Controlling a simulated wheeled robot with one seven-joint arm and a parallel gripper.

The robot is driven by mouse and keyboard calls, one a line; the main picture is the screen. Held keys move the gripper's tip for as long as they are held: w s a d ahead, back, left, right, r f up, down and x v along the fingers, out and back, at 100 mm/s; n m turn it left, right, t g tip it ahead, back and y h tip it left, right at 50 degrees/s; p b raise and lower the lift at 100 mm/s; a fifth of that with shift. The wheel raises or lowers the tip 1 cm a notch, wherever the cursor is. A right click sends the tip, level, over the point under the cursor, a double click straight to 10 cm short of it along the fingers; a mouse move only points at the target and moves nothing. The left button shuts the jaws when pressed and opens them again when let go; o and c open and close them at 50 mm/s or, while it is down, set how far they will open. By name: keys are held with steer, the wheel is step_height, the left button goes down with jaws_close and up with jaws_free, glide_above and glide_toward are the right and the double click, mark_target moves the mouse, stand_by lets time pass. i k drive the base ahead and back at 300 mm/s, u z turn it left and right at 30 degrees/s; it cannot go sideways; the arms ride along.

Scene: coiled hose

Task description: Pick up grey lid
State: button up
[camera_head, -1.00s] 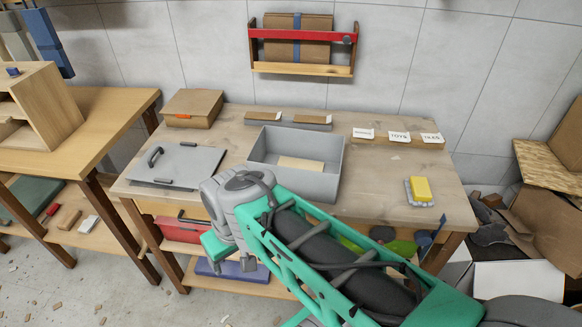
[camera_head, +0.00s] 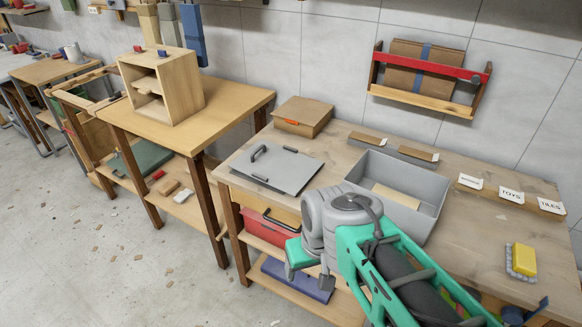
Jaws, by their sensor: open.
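The grey lid (camera_head: 284,168) is a flat panel lying on the left part of the worn wooden workbench (camera_head: 465,236). It has a dark arched handle at its left side and a dark clip near its front edge. My gripper (camera_head: 309,281) hangs in front of the bench, below and to the right of the lid, apart from it. Its jaws are open, with nothing seen between them. The grey and green arm hides part of the bench front.
An open grey box (camera_head: 436,192) stands right of the lid, and a cardboard box (camera_head: 303,117) sits behind it. A yellow sponge (camera_head: 523,259) lies far right. A red case (camera_head: 270,230) and a blue item (camera_head: 296,280) are on the lower shelves. A lighter table (camera_head: 232,100) stands left.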

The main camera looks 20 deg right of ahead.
mark_target(286, 170)
steer(key=u, duration=0.4)
steer(key=k, duration=0.5)
steer(key=u, duration=1.35)
steer(key=i, duration=1.7)
steer(key=z, duration=0.55)
